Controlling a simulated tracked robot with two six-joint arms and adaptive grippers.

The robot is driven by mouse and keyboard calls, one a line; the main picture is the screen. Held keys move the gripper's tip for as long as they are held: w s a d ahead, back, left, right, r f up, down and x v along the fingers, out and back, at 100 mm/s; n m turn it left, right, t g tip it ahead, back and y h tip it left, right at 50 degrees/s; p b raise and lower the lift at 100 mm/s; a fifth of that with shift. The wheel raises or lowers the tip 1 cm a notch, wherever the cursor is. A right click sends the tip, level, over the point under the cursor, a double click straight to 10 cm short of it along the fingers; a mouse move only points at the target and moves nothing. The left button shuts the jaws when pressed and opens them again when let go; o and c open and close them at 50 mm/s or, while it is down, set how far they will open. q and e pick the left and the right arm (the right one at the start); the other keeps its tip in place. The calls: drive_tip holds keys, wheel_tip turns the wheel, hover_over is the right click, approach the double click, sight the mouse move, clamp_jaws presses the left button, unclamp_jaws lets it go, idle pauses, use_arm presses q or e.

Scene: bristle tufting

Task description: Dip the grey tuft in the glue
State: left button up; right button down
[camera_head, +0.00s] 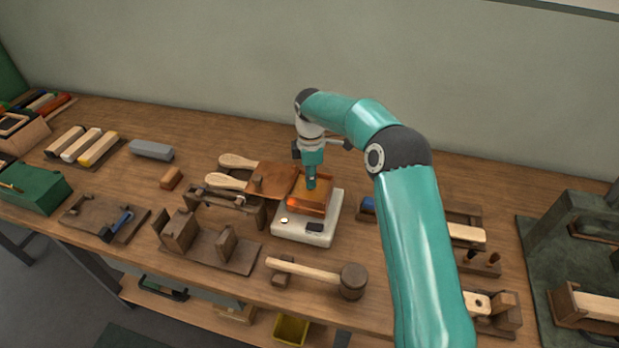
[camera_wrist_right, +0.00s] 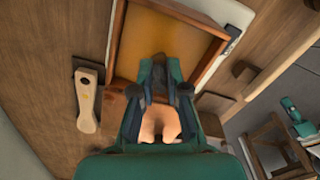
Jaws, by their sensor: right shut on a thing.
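The glue pan (camera_head: 322,192) is a copper-orange square tray on a white hotplate (camera_head: 304,234). Amber glue (camera_wrist_right: 158,45) fills it in the wrist view. My right gripper (camera_head: 311,182) points down over the pan, its tip low at the glue area. In the wrist view my right gripper (camera_wrist_right: 158,80) is shut on a small dark-grey piece, likely the grey tuft, mostly hidden between the fingers. I cannot tell whether its end touches the glue. My left gripper is not in view.
Wooden brush handles (camera_head: 238,161) lie left of the pan. A mallet (camera_head: 352,281) lies in front of the hotplate. A grey block (camera_head: 151,150) and colored brush blocks (camera_head: 98,149) stand at the left. A wooden fixture (camera_head: 181,230) sits at front left.

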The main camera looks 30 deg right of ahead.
drive_tip(key=shift+r+p, duration=3.1)
drive_tip(key=shift+r, duration=0.7)
